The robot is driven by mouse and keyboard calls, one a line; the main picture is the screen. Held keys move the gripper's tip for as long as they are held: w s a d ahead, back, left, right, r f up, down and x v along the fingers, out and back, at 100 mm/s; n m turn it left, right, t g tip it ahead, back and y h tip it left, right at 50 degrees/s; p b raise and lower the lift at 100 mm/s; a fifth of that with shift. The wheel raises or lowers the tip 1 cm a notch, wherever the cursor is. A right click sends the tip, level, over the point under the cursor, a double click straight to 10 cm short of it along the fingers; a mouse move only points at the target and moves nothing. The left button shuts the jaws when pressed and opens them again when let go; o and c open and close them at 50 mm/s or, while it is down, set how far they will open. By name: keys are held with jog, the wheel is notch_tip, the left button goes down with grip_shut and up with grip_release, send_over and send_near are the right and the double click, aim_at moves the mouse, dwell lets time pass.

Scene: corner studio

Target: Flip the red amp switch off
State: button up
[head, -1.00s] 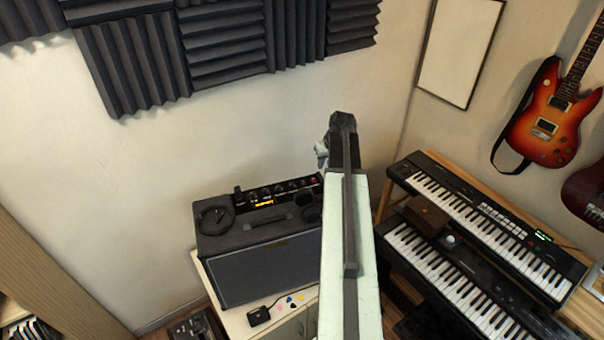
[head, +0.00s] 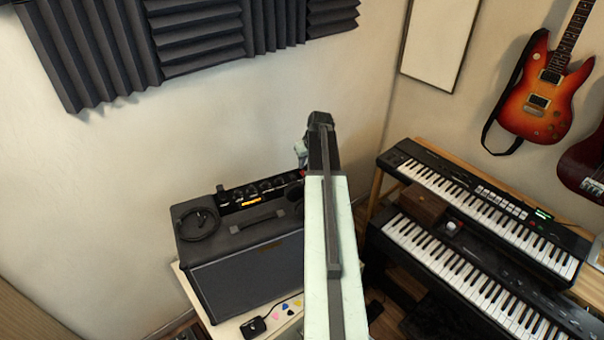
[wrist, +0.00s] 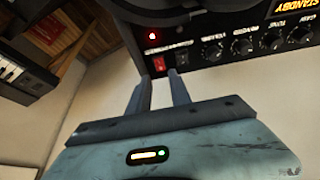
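The black amp (head: 247,275) stands on a pale cabinet at the lower left of the head view, its knob panel along the top rear edge. In the wrist view its control panel (wrist: 215,48) shows upside down, with a lit STANDBY display. The red switch (wrist: 159,64) sits at the panel's edge, beside a glowing red lamp (wrist: 152,37). My gripper (wrist: 161,84) is open and empty; its two fingertips are just short of the switch, which shows between their ends. I cannot tell whether they touch the panel. In the head view my arm hides the fingers.
A coiled cable (head: 198,224) lies on the amp top. A small black box (head: 252,327) and coloured picks lie on the cabinet (head: 222,327). Two keyboards (head: 470,205) stand at the right, with guitars (head: 540,95) on the wall.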

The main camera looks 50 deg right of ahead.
aim_at(303, 172)
jog(key=b+x, duration=0.3)
jog(key=x, duration=0.2)
jog(key=shift+f+b, duration=0.2)
jog(key=shift+b, duration=0.2)
jog(key=shift+r, duration=0.15)
